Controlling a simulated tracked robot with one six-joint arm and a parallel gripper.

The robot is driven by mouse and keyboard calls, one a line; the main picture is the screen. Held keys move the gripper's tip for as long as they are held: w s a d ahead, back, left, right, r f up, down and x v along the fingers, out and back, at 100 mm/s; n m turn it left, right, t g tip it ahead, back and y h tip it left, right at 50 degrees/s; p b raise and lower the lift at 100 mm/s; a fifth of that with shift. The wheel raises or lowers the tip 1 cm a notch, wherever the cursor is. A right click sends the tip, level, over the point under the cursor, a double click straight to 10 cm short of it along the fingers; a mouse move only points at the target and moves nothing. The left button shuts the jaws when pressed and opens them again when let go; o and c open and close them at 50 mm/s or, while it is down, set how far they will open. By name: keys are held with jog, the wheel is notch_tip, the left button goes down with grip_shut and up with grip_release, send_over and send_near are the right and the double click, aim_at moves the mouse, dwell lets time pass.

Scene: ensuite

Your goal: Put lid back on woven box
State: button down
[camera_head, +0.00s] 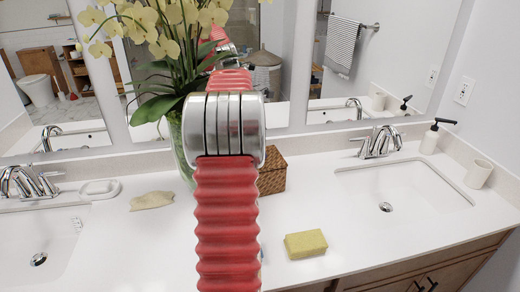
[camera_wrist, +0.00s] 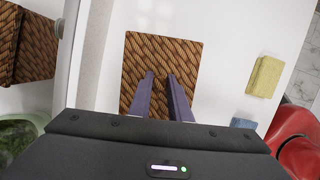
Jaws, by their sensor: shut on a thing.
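The brown woven box (camera_head: 272,181) stands on the white counter in the head view, partly hidden behind my red arm. In the wrist view a square woven top, the lid (camera_wrist: 160,55), fills the middle below my gripper (camera_wrist: 163,75). My gripper's two dark purple fingers reach over the lid's near half and are shut on it. The exact grip point is hard to see. The lid hides the box beneath it in this view, so I cannot tell whether it rests fully on the rim. My arm hides the gripper in the head view.
A yellow sponge (camera_head: 306,244) lies on the counter, right of the lid in the wrist view. A flower vase (camera_head: 182,150) stands behind my arm. A mirror backs the counter. A beige cloth (camera_head: 152,200) lies left; a sink (camera_head: 400,187) is right.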

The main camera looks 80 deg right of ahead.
dwell(0.3)
jog(key=c, duration=1.6)
grip_release()
jog(key=shift+o, duration=0.8)
jog(key=o, duration=0.4)
jog(key=shift+c, duration=0.2)
jog(key=shift+r, duration=3.45)
jog(key=shift+c, duration=0.5)
grip_shut()
